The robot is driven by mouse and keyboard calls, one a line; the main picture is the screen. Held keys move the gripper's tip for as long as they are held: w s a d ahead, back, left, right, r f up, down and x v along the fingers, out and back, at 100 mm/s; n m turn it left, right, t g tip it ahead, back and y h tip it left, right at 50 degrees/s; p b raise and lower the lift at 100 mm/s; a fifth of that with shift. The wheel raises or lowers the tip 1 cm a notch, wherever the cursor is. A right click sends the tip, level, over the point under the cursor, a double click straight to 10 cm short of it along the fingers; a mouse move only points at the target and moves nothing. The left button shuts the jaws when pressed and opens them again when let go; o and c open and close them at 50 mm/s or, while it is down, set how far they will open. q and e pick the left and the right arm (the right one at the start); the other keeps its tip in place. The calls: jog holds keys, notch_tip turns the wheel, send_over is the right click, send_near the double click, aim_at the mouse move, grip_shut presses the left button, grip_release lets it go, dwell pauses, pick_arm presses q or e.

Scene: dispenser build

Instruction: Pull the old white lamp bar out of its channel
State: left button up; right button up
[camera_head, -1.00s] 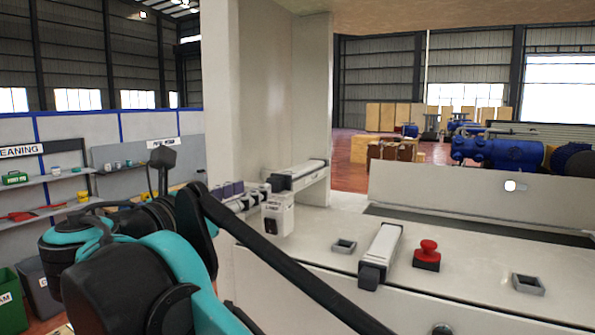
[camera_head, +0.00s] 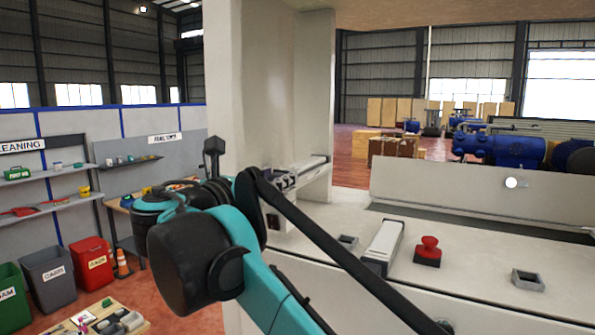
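A white bar (camera_head: 386,239) with a dark end lies on the light counter of the dispenser, left of a red button. My dark arm link passes in front of its near end. A second pale bar (camera_head: 308,165) lies farther back, beside the white upright wall, with dark parts near its left end. I cannot tell from the view which bar is the old lamp bar, and no channel shows clearly. My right arm, black and teal, fills the lower middle. I cannot make out the fingertips of my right gripper. My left gripper is not in view.
A red mushroom button (camera_head: 428,251) and two small square sockets, one left (camera_head: 347,241) and one right (camera_head: 527,281), are on the counter (camera_head: 470,265). A white upright wall (camera_head: 268,90) and a low back panel (camera_head: 470,195) bound it. Bins (camera_head: 50,275) stand at the left.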

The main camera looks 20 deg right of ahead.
jog(key=shift+s, duration=0.1)
grip_shut()
jog(key=c, duration=0.6)
grip_release()
grip_shut()
jog(key=shift+f, duration=0.25)
jog(key=shift+s+a+r, duration=0.1)
jog(key=shift+s+a, duration=0.1)
jog(key=shift+s, duration=0.05)
jog(key=shift+r, duration=0.2)
